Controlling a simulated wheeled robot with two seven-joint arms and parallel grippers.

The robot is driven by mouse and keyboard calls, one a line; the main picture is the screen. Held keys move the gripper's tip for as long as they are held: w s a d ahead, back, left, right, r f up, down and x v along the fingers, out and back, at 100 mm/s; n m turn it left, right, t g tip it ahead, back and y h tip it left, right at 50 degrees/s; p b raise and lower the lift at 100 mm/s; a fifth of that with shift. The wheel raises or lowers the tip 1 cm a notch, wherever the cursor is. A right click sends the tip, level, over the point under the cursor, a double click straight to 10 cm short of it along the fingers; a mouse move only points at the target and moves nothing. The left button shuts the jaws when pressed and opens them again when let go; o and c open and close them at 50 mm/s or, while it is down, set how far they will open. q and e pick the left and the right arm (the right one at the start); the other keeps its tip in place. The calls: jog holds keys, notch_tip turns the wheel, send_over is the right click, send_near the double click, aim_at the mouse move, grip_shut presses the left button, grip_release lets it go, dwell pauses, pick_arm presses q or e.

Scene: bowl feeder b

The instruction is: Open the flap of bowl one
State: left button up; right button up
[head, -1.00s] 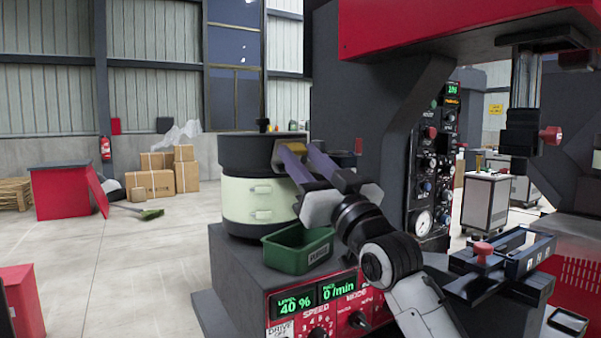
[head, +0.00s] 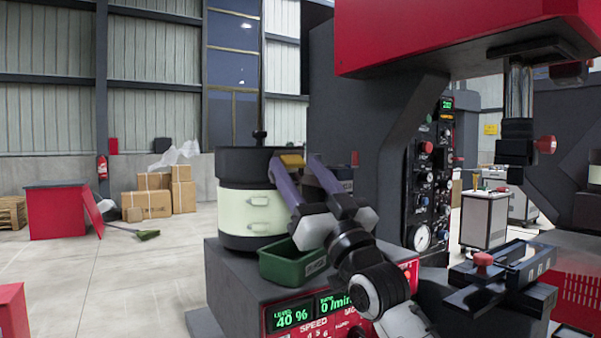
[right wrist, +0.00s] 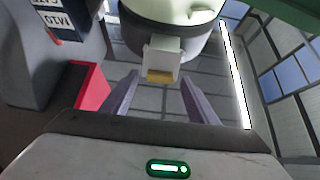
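The bowl feeder (head: 250,207) has a dark top and a cream body and stands on a dark machine base. A small yellow flap (head: 291,160) shows at the right of its rim. In the right wrist view the yellow flap (right wrist: 160,77) sits at the end of a pale outlet block (right wrist: 162,55) under the bowl (right wrist: 170,20). My right gripper (head: 296,160) is open, its two purple fingers pointing at the flap. In the right wrist view the gripper (right wrist: 160,86) has the flap between its finger lines, with gaps on both sides. My left gripper is not in view.
A green bin (head: 292,262) sits below the outlet, close under my right gripper. A control panel (head: 310,318) is in front. The red-topped dark press (head: 365,130) stands close on the right. Open floor (head: 150,280) lies to the left.

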jog(key=b+v, duration=0.1)
jog(key=v, duration=0.9)
jog(key=shift+f, duration=0.15)
